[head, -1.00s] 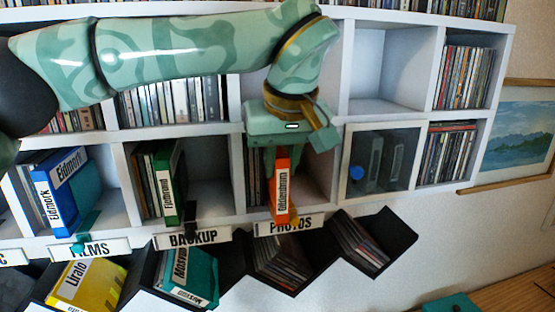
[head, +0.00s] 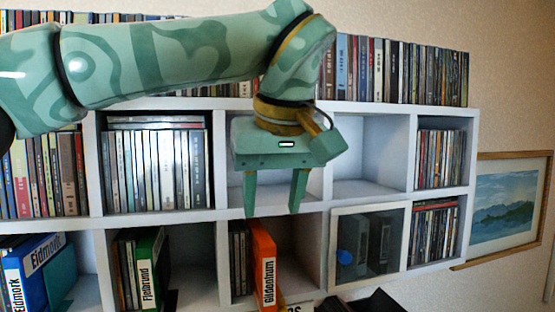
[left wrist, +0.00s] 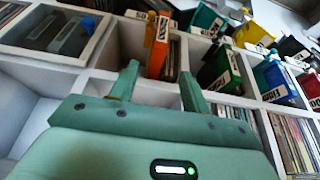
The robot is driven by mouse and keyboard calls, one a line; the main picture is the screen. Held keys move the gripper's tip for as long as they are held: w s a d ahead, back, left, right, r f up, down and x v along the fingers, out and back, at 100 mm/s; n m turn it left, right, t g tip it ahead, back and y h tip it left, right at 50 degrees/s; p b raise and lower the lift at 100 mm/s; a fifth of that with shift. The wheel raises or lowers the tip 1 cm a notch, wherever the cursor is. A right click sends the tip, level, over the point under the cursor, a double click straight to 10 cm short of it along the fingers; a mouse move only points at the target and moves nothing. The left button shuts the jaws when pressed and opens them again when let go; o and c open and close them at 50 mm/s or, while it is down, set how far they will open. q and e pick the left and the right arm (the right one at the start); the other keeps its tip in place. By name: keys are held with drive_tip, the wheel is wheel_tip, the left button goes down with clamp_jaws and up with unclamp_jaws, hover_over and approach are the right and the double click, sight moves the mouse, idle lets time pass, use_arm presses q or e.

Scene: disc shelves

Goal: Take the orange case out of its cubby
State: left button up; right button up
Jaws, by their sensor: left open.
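The orange case (head: 264,268) stands in its cubby in the lower row of the white shelf, leaning slightly, with a white spine label reading "Gildentrum". It also shows in the left wrist view (left wrist: 158,45), beyond the fingertips. Thin discs stand just left of it in the head view. My left gripper (head: 273,210) is open and empty, fingers pointing down, above the orange case and in front of the upper cubby. The case is apart from the fingers. My right gripper is in neither view.
A green case (head: 150,268) and a blue case (head: 38,270) stand in cubbies to the left. A glass-doored cubby (head: 368,245) with a blue knob is to the right. Rows of discs fill the shelf top. Dividers bound each cubby.

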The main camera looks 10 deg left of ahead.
use_arm(q)
drive_tip(key=a+v, duration=0.1)
drive_tip(key=v, duration=0.5)
drive_tip(key=shift+d, duration=0.45)
